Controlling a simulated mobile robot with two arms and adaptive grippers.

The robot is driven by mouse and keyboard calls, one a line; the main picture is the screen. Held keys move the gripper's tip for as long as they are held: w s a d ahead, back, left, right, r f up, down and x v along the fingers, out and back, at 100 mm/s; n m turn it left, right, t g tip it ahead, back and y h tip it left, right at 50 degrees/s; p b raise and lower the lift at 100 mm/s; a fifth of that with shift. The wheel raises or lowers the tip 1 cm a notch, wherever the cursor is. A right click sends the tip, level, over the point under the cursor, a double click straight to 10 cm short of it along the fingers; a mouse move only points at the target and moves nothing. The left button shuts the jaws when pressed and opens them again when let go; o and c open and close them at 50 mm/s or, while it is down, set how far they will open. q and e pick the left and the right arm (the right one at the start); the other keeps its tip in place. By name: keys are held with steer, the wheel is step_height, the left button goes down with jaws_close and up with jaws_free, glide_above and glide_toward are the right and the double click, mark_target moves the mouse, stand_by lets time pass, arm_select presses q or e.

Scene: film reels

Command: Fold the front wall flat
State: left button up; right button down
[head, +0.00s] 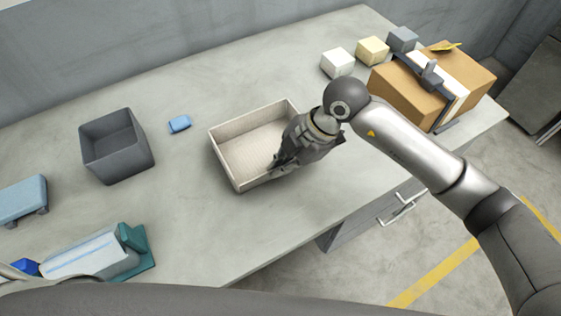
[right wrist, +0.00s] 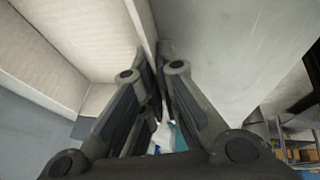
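A shallow cream box (head: 222,163) with a ribbed floor lies on the grey worktop. Its front wall (head: 253,182) stands upright along the near side, and its right part is hidden by my gripper. My right gripper (head: 276,163) reaches down from the right at this wall. In the right wrist view, the front wall (right wrist: 143,25) runs in between the two fingers of the gripper (right wrist: 158,65), which are close together on either side of it. The contact itself is partly hidden by the fingers. My left gripper is not in view.
A grey open bin (head: 115,150) and a small blue block (head: 180,124) stand left of the box. A strapped cardboard carton (head: 395,88) and several small blocks, one white (head: 338,62), stand at the right rear. The worktop in front of the box is clear.

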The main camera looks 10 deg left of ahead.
steer(key=s+d+f+t+y+b, duration=0.1)
steer(key=t+b, duration=0.1)
steer(key=b, duration=0.1)
steer(key=shift+s+n+y+b, duration=0.1)
steer(key=shift+n+y+b, duration=0.2)
steer(key=shift+s+d+t+y+b, duration=0.2)
steer(key=shift+t+y+b, duration=0.35)
steer(key=shift+b, duration=0.5)
steer(key=shift+s, duration=0.1)
steer(key=c, duration=2.2)
jaws_free()
steer(key=o, duration=0.5)
steer(key=shift+a, duration=0.1)
steer(key=shift+r, duration=0.15)
steer(key=v, duration=1.2)
